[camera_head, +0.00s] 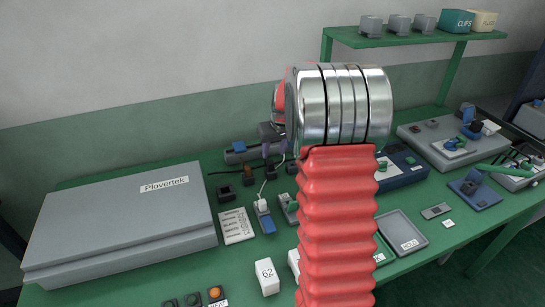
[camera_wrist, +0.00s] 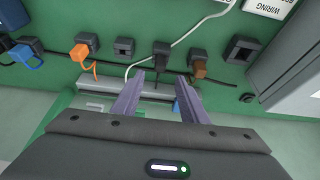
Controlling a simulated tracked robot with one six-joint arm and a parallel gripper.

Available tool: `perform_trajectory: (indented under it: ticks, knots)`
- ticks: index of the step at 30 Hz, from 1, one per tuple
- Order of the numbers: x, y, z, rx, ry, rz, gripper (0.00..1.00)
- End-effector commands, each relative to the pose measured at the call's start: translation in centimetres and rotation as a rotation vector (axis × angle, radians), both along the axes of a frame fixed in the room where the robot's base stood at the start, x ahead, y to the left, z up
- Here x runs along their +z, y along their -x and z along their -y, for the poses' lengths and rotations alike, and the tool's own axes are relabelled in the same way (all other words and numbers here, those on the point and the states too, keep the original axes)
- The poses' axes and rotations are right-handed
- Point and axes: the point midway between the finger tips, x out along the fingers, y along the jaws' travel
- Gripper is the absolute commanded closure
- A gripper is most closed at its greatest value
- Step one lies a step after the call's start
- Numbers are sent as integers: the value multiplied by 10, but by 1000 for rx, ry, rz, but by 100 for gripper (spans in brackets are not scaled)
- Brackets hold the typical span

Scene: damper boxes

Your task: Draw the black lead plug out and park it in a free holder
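The black lead plug (camera_wrist: 161,53) sits in the row of dark holders in the wrist view, its thin dark lead running toward me. My gripper (camera_wrist: 157,97) is open, with its two purple-grey fingers apart on either side of the lead, just short of the plug. Nothing is held between them. An empty-looking square holder (camera_wrist: 124,47) is left of the plug, and a larger dark holder with an open recess (camera_wrist: 240,48) is at the right. In the head view my arm hides most of the gripper and part of the row.
A brown plug (camera_wrist: 200,64), an orange plug (camera_wrist: 81,50) and a blue plug (camera_wrist: 24,52) occupy neighbouring places. A white cable (camera_wrist: 190,32) curves past the black plug. A grey Plovertek case (camera_head: 120,220) lies at the left of the green bench (camera_head: 245,285).

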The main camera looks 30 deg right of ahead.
Motion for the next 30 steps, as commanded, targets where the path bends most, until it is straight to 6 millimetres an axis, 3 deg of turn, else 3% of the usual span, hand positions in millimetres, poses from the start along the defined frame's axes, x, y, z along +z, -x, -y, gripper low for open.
perform_trajectory:
  ticks: [3, 9, 30]
  knots:
    - [19, 7, -1, 0, 2, 3, 60]
    - [38, 15, -3, 0, 1, 2, 60]
    - [41, 17, -4, -6, -2, 1, 60]
